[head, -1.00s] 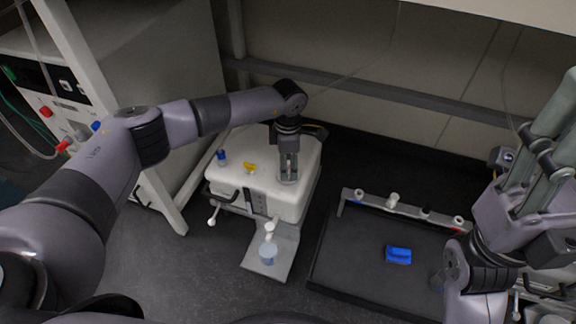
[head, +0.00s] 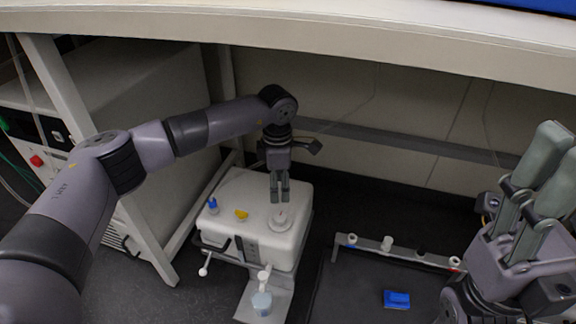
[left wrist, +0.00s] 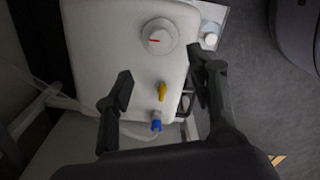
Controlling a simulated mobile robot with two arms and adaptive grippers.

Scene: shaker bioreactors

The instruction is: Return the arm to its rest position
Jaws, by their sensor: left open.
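My left gripper (head: 279,196) is open and empty, pointing down above the white bioreactor box (head: 262,190). Its fingertips appear just above a round white dial (head: 281,219) on the box top. In the left wrist view the two spread fingers (left wrist: 158,85) have nothing between them but the box top below, with the dial (left wrist: 159,37) beyond their tips. My right gripper (head: 535,190) is at the right edge of the head view, its fingers pointing up. Whether its fingers are open or shut is unclear.
A small clear vessel (head: 262,303) stands on the plate in front. A black tray (head: 350,285) with a blue object (head: 396,299) is at right. A shelf edge (head: 330,40) crosses above.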

